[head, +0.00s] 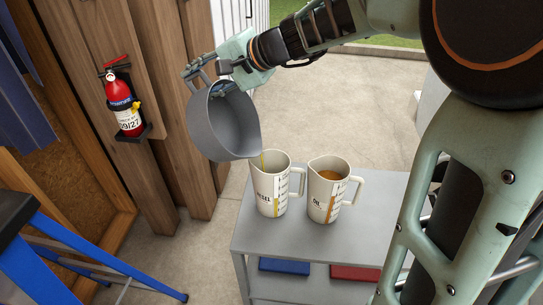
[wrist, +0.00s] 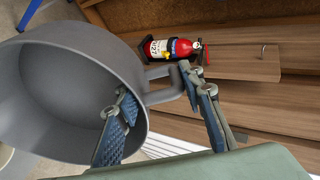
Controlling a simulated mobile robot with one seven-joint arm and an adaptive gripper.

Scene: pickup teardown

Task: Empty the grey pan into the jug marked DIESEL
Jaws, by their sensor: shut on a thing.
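The grey pan (head: 220,122) is tipped steeply, its lower lip just above the jug marked DIESEL (head: 268,195). A thin yellow stream falls from the lip into the jug's mouth. The jug's label is partly turned away, and a yellow strip shows on its side. My gripper (head: 206,80) is shut on the pan at its handle side. In the wrist view the pan (wrist: 60,95) fills the left, with one finger in front of its inside and the other beyond the handle. The pan's inside looks bare there; its lowest part is cut off.
A second jug (head: 325,198) with orange-brown liquid stands close on the right. Both jugs stand on a grey cart (head: 375,205) with a blue and a red item on its lower shelf. A fire extinguisher (head: 124,105) hangs at the left. A blue ladder (head: 110,265) stands at lower left.

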